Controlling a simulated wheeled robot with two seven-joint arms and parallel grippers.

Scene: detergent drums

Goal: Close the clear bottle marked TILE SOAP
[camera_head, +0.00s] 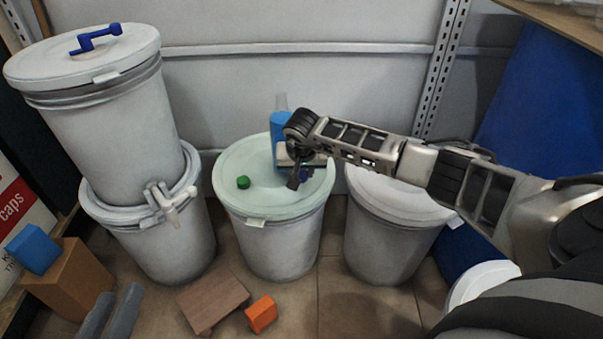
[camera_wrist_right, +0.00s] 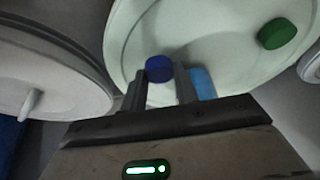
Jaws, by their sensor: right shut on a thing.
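A bottle (camera_head: 279,128) with a blue body and a pale, see-through top stands on the pale green lid of the middle drum. My gripper hides part of it, and I cannot read any marking. A blue patch beside the fingers in the wrist view (camera_wrist_right: 203,82) looks like part of it. My right gripper (camera_head: 303,178) is low over the lid in front of the bottle, shut on a dark blue cap (camera_wrist_right: 159,67). A green cap (camera_head: 243,182) lies on the lid to the left, also in the wrist view (camera_wrist_right: 276,33). My left gripper is out of view.
The middle drum's lid (camera_head: 240,205) has free room at its front. A white drum (camera_head: 385,240) stands to the right. Stacked drums (camera_head: 110,120) with a blue crank handle (camera_head: 95,37) on top stand left. Wooden blocks and an orange block (camera_head: 261,314) lie on the floor.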

